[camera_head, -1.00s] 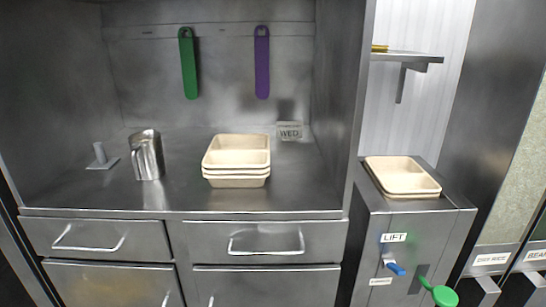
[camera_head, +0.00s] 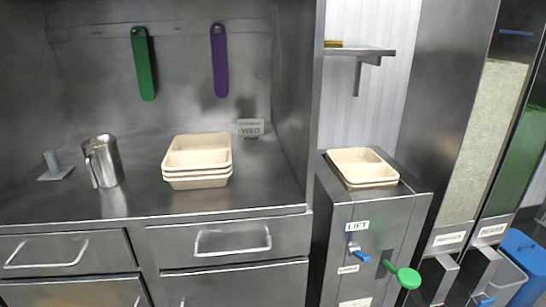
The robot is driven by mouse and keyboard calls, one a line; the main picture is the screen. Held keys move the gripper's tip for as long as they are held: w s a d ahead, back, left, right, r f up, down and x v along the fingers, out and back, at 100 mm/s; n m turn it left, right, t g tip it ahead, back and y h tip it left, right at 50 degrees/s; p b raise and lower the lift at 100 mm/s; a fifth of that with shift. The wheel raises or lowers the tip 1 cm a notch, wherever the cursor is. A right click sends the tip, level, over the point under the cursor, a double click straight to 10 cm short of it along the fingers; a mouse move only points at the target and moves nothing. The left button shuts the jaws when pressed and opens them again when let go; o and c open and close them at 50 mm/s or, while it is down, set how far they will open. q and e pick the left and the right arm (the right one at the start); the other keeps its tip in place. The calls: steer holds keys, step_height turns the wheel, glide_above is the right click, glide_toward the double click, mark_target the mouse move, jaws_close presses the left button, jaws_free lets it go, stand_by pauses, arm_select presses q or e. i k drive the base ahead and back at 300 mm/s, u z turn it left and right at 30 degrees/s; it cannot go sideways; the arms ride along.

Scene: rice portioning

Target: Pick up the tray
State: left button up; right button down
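A stack of beige trays (camera_head: 196,163) sits on the steel counter, left of the middle of the view. The top tray is empty and has a divider across it. Another beige tray (camera_head: 362,167) sits on top of the steel lift unit (camera_head: 372,214) to the right, and it looks empty. Neither of my grippers is in view.
A steel jug (camera_head: 103,161) and a small upright post on a plate (camera_head: 54,167) stand left on the counter. Green (camera_head: 144,64) and purple (camera_head: 219,60) strips hang on the back wall. A green knob (camera_head: 408,278) and a blue lever (camera_head: 359,254) stick out of the lift unit. Dispensers stand far right.

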mark_target(361, 166)
steer(key=k, duration=0.5)
steer(key=z, duration=1.55)
steer(key=i, duration=1.3)
steer(key=u, duration=1)
